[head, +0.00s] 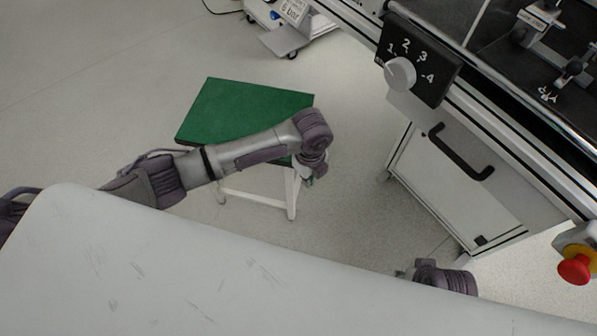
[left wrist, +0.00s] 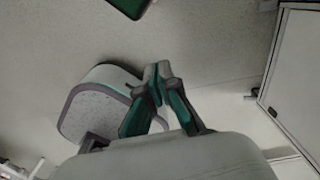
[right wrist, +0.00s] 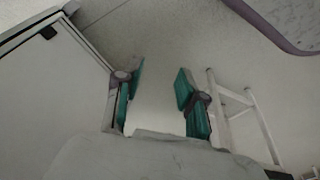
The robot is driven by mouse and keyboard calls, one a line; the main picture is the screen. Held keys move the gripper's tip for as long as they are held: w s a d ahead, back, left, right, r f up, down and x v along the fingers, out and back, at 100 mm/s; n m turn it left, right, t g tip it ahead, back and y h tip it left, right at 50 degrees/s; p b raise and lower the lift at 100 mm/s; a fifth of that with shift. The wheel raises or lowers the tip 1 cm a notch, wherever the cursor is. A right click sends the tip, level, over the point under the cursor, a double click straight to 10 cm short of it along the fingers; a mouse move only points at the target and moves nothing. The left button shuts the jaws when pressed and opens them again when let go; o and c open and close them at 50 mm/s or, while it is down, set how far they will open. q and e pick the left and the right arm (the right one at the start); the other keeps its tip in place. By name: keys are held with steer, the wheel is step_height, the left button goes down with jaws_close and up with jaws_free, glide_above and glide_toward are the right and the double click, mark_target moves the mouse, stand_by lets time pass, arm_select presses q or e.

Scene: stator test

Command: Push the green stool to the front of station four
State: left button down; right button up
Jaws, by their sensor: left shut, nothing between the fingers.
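The green stool (head: 240,108) stands on the floor left of centre in the head view. It has a flat green seat and white legs. A green corner (left wrist: 130,5) shows at the top of the left wrist view. My left arm crosses in front of the seat's near edge and hides part of it. My left gripper (head: 313,178) is beside the stool's right side; I cannot tell if it touches. Its fingertips (left wrist: 157,75) are together and empty. My right gripper (right wrist: 160,75) is open and empty, with white stool legs (right wrist: 240,105) to its right. No sign reading station four is legible.
A workstation (head: 455,185) with a white cabinet and black handle stands on the right. Its dial panel (head: 418,60) is numbered 1 to 4. A red button (head: 574,269) is at far right. A wheeled cart (head: 295,35) stands at the back. The floor left of the stool is clear.

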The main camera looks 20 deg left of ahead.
arm_select(q)
steer(key=shift+w+a+f+b, duration=0.2)
steer(key=shift+w+a+f, duration=0.1)
steer(key=shift+w+a, duration=0.45)
steer(key=shift+w+a+f+b, duration=0.25)
steer(key=shift+w+a, duration=0.15)
steer(key=shift+a, duration=0.5)
arm_select(e)
steer(key=shift+w+v, duration=0.15)
steer(key=shift+v, duration=0.9)
steer(key=shift+w+v, duration=0.15)
steer(key=shift+v, duration=0.9)
steer(key=shift+r, duration=0.15)
